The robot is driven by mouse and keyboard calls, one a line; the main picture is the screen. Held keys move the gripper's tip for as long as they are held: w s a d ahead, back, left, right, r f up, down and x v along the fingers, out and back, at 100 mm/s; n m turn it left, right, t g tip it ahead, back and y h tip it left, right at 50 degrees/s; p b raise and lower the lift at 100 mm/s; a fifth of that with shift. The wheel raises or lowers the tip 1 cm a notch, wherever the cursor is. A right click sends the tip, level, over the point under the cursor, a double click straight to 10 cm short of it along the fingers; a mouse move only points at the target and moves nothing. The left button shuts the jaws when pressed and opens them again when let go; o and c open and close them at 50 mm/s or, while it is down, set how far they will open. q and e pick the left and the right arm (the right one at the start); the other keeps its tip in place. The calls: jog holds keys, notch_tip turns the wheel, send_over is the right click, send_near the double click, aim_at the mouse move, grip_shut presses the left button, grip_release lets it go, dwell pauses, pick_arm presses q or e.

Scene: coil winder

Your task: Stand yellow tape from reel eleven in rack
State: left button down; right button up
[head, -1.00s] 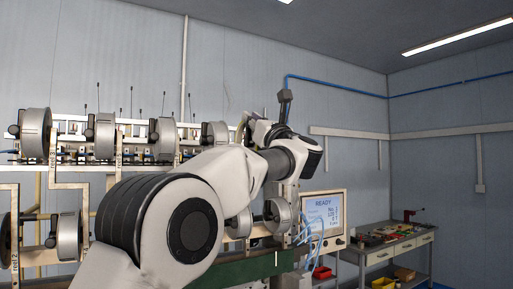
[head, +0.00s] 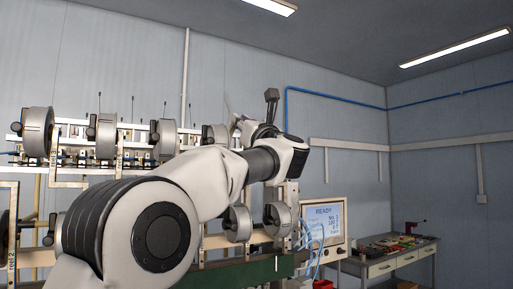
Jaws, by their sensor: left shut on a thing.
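My left arm reaches in from the lower left, and its gripper (head: 246,128) is near the right end of the upper reel row, partly hidden by its own wrist. The gripper is shut on a thin, pale yellowish thing, most likely the yellow tape (head: 235,121), which is small and hard to make out. Grey reels stand along an upper row, such as one reel (head: 106,136), and others hang lower, such as another reel (head: 277,219). I cannot read which is reel eleven. I cannot make out the rack. My right gripper is out of view.
A screen reading READY (head: 322,222) stands right of the reels, with pale blue tubes before it. A workbench (head: 388,261) with tools stands at the far right. A green beam (head: 235,274) runs below the reels.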

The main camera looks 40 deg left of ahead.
pick_arm(q)
jog(key=shift+s+d+b, duration=0.35)
jog(key=shift+d+b, duration=0.1)
jog(key=shift+d, duration=0.25)
jog(key=s+d+b, duration=0.2)
jog(key=s+d, duration=0.1)
jog(key=d, duration=0.5)
jog(key=s+d+b, duration=0.3)
jog(key=s+d, duration=0.1)
jog(key=d, duration=0.5)
dwell(0.3)
dwell(0.5)
